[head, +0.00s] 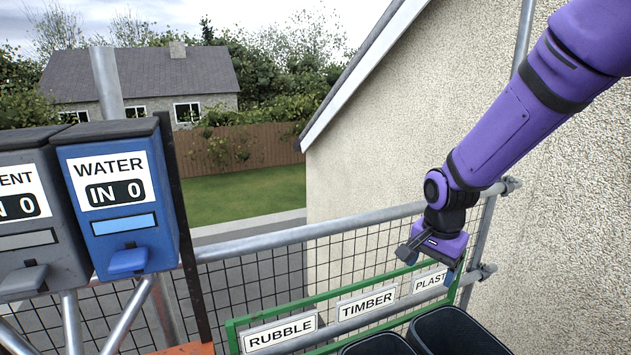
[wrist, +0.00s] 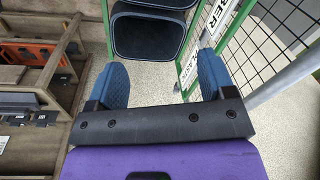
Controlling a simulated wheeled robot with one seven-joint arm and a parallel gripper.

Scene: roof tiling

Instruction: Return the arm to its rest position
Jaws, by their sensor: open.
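My gripper (head: 428,266) hangs from the purple arm at the right of the head view, pointing down near the green sign frame. In the wrist view my gripper (wrist: 162,78) shows two blue padded fingers spread wide apart. Nothing is between them, only pale floor below. It is open and empty. It is above the bin area, beside the sign marked PLAST, whose end is hidden by the arm.
A scaffold rail (head: 310,231) and wire mesh run behind. A blue WATER dispenser (head: 118,200) is at left; a pebbled wall (head: 400,140) is at right. A wooden rack (wrist: 35,60) shows below.

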